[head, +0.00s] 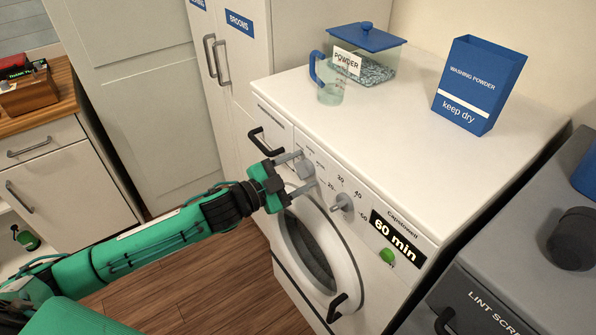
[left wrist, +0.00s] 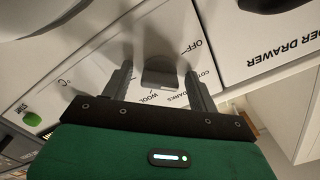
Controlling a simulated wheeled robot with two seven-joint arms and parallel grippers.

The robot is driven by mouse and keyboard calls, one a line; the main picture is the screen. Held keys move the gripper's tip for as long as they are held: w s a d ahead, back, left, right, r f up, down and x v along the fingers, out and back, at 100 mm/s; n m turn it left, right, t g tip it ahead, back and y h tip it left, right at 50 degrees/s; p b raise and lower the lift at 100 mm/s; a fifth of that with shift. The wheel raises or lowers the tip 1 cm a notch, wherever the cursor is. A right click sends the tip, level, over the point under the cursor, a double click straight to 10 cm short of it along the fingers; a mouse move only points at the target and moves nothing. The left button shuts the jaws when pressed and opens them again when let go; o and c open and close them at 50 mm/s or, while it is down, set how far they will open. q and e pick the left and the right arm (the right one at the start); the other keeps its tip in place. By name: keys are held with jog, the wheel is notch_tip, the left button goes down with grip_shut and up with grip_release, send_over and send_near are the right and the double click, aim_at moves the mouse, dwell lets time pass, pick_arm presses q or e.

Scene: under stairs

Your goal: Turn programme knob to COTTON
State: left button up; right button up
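The programme knob (head: 305,169) is a grey knob on the white washing machine's (head: 330,225) front panel, left of the temperature knob (head: 343,202). In the left wrist view the programme knob (left wrist: 160,72) shows close up, upside down, with OFF, WOOL and partly hidden COTTON and DARKS labels around it. Where its pointer stands I cannot tell. My left gripper (head: 307,168) is at the panel, open, with one finger on each side of the programme knob. The left wrist view shows gaps between the knob and both fingers (left wrist: 160,70). My right gripper is not in view.
A black drawer handle (head: 266,142) sticks out left of the knob. The "60 min" display (head: 394,237) and green button (head: 387,257) are to the right. A jug (head: 330,82), powder box (head: 366,55) and blue carton (head: 478,85) stand on top. The round door (head: 318,250) is below.

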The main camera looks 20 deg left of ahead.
pick_arm(q)
jog(key=shift+s+a+f, duration=0.1)
jog(key=shift+s+a, duration=0.25)
jog(key=b+v, duration=0.3)
jog(key=v, duration=0.9)
jog(key=shift+s+a+b, duration=0.25)
jog(key=shift+s+b, duration=0.1)
jog(key=shift+b, duration=0.05)
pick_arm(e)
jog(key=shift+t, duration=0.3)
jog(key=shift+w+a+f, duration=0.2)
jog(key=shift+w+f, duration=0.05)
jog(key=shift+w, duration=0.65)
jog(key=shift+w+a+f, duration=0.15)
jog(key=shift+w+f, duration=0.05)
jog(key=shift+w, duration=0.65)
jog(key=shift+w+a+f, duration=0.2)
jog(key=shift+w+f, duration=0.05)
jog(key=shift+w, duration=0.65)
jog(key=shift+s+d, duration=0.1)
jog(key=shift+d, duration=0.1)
